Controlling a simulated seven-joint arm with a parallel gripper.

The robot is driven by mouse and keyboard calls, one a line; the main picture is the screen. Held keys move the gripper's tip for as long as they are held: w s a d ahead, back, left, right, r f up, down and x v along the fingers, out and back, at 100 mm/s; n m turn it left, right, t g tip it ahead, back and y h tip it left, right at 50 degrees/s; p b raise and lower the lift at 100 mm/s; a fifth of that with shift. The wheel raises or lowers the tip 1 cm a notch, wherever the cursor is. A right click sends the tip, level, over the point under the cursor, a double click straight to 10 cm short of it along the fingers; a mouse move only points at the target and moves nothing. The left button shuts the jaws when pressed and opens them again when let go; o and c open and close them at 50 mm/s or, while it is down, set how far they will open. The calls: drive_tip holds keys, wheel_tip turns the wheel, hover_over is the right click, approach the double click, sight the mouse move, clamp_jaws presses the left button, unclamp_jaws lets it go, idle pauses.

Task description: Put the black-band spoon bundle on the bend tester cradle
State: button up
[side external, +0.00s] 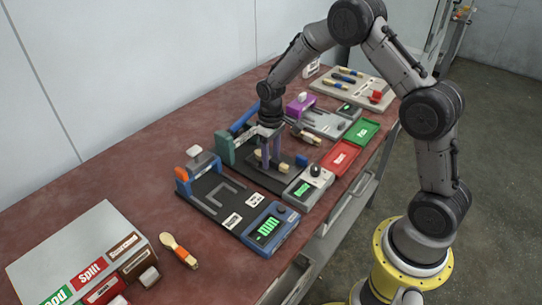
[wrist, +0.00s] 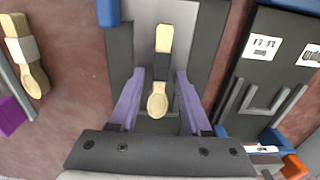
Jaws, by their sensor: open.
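The black-band spoon bundle (wrist: 161,66) is pale wood with a dark band round its handle. In the wrist view it lies on the middle station's dark base (wrist: 205,45), bowl toward my gripper. My gripper (wrist: 160,78) is open, with a purple finger on each side of the bundle and visible gaps to both. In the side view my gripper (side external: 271,162) points down at the middle station, and its fingers partly hide the bundle. The station in front has a grey U-shaped bracket (side external: 218,196) on a black base; the bracket (wrist: 262,97) looks empty. Which station is the bend tester I cannot tell.
A blue unit with a green display (side external: 268,228) adjoins the front station. A teal post (side external: 225,148) stands near my gripper. Red (side external: 340,157) and green (side external: 362,131) trays lie to the right.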

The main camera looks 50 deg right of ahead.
sight(271, 158)
wheel_tip(271, 158, up, 12)
drive_tip(key=r, duration=0.1)
drive_tip(key=s+a+r+t, duration=0.2)
drive_tip(key=s+a+r, duration=0.1)
drive_tip(key=s+r, duration=0.4)
drive_tip(key=s+a+r+t, duration=0.1)
drive_tip(key=s+a, duration=0.1)
drive_tip(key=s, duration=0.8)
drive_tip(key=s+a+r+t, duration=0.2)
drive_tip(key=s, duration=0.8)
drive_tip(key=shift+s+r+t, duration=0.2)
drive_tip(key=shift+t, duration=0.1)
